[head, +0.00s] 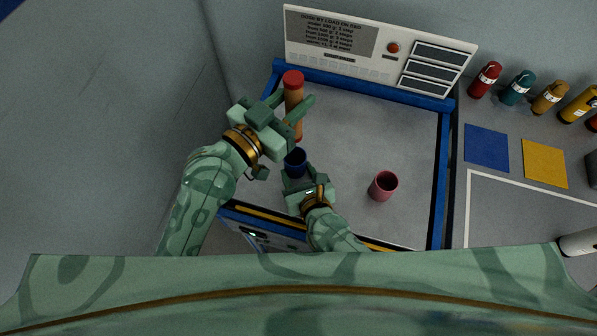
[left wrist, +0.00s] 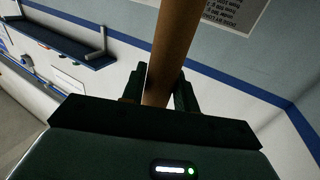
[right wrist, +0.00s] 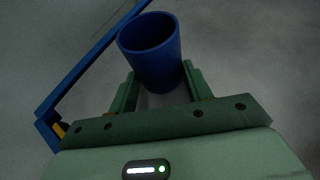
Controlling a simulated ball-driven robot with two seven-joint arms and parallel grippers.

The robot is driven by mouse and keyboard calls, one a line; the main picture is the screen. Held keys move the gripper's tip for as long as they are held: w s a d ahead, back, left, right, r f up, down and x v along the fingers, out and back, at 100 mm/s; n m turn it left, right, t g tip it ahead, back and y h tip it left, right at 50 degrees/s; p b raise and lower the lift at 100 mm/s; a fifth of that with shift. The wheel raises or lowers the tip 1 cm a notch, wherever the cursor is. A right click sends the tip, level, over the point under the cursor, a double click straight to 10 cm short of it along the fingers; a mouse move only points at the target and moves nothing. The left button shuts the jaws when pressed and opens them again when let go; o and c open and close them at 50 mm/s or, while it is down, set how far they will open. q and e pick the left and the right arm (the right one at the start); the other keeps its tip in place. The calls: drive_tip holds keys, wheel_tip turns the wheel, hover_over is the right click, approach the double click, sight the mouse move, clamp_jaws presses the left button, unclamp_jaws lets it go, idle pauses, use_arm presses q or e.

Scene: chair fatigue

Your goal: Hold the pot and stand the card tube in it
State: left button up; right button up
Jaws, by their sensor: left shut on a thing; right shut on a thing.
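The dark blue pot (head: 295,163) stands near the left front part of the grey bed. My right gripper (head: 299,178) is shut on the pot from the front. In the right wrist view the pot (right wrist: 155,66) shows its open mouth, with no tube seen inside. The tube's lower end appears just behind or above the pot; the exact gap cannot be told.
A pink pot (head: 383,186) stands on the grey bed (head: 375,125) to the right. The bed has a blue frame (head: 440,180) and a sign panel (head: 380,48) behind. Several bottles (head: 517,88) and blue (head: 487,148) and yellow (head: 545,164) squares lie further right.

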use_arm(q)
drive_tip(key=shift+f, duration=5.75)
drive_tip(key=o, duration=1)
drive_tip(key=shift+o, duration=0.2)
drive_tip(key=v, duration=1.2)
drive_tip(key=shift+a, duration=0.1)
use_arm(e)
drive_tip(key=o, duration=1.1)
drive_tip(key=shift+c, duration=0.2)
